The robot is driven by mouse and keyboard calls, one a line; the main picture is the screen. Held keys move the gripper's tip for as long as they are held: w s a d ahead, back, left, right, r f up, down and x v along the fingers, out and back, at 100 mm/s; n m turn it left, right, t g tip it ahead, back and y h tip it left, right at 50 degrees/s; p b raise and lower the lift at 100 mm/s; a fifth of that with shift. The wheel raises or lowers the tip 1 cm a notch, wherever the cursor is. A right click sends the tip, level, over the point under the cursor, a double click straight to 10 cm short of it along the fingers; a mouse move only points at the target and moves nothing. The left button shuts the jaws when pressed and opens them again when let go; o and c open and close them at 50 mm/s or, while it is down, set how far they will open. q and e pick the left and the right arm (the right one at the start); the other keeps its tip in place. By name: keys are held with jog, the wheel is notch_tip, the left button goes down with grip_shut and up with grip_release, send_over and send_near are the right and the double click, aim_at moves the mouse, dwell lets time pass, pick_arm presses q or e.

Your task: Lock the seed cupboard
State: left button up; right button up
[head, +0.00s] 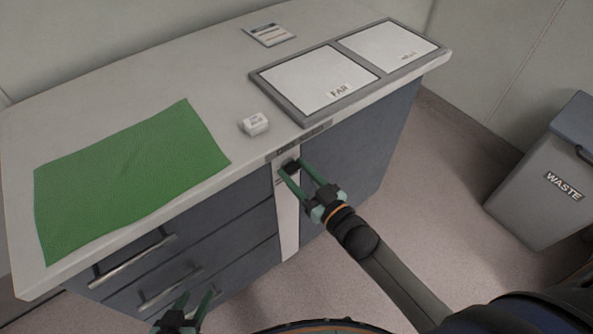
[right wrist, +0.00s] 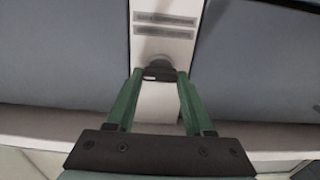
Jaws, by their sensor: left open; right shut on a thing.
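The seed cupboard appears to be the blue-grey door (head: 352,150) under the right part of the counter, beside a narrow white upright strip (head: 288,228). My right gripper (head: 291,169) reaches to the top of this strip. Its green fingers are shut on a small dark knob or key, which shows between the fingertips in the right wrist view (right wrist: 158,69). Whether it is turned to locked cannot be told. Two grey label lines (right wrist: 165,25) are on the strip near the knob. My left gripper (head: 198,294) is open and empty, low in front of the drawers.
A counter (head: 70,125) carries a green mat (head: 130,175), a small white block (head: 254,124), a grey-framed two-part tray (head: 290,107) and a card (head: 269,35). Drawers with bar handles (head: 135,262) are at left. A waste bin (head: 535,185) stands right; floor between is clear.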

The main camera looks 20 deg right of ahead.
grip_shut()
